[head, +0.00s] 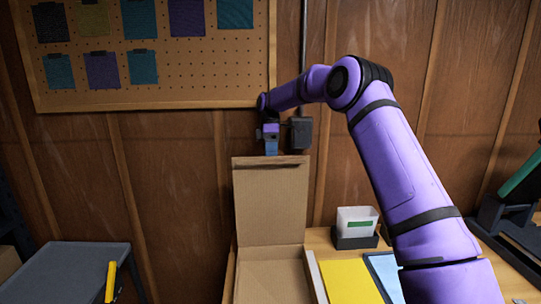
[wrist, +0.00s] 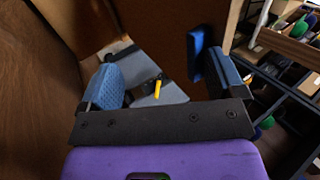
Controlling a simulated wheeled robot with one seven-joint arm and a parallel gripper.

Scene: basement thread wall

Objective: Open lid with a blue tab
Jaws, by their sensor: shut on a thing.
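A cardboard box (head: 272,285) stands at the bench's left end, with its lid (head: 270,205) raised about upright at the back. My gripper (head: 271,150) is at the lid's top edge, shut on the blue tab. In the head view I cannot separate the tab from the blue finger pads. The left finger appears apart from the tab there, so the exact contact is unclear.
A pegboard (head: 200,85) with thread cards hangs on the wall behind, close to my arm. A grey cart (head: 70,270) holding a yellow tool (head: 110,282) stands at left.

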